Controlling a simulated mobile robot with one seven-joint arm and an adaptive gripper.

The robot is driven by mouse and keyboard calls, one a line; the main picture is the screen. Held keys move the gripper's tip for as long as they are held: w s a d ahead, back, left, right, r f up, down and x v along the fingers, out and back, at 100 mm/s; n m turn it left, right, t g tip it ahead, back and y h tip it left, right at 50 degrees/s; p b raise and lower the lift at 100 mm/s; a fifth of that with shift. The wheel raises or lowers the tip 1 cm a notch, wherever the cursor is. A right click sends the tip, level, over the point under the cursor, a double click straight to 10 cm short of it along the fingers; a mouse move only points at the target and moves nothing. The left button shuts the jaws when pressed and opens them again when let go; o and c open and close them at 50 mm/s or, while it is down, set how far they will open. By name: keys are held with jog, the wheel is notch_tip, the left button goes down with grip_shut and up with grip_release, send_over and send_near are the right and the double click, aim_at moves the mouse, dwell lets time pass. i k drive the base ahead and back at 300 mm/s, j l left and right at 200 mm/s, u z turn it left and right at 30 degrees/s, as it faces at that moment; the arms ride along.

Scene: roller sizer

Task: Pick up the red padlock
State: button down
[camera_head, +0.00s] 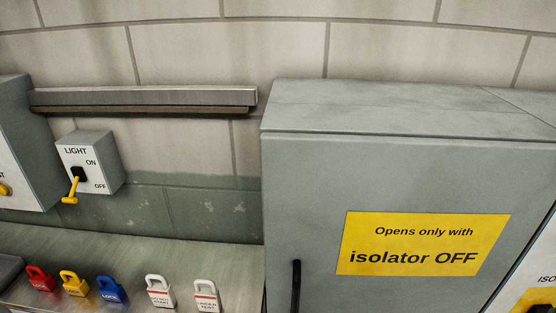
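The red padlock (41,279) stands upright on the metal shelf (130,246) at the lower left of the head view, at the left end of a row of padlocks. Its shackle points up. A yellow padlock (73,284) stands just to its right, a small gap apart. My gripper is not in this view.
A dark object (10,268) sits at the left edge. A light switch box (91,162) is on the wall above. A large grey cabinet (310,180) bounds the shelf on the right.

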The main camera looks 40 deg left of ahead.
aim_at(41, 280)
jog(key=u, duration=3.1)
jog(key=i+j+z, duration=0.15)
jog(key=i+j, duration=0.55)
jog(key=i, duration=0.2)
jog(key=i+j+z, duration=0.15)
jog(key=i+j, duration=0.65)
jog(key=i, duration=0.1)
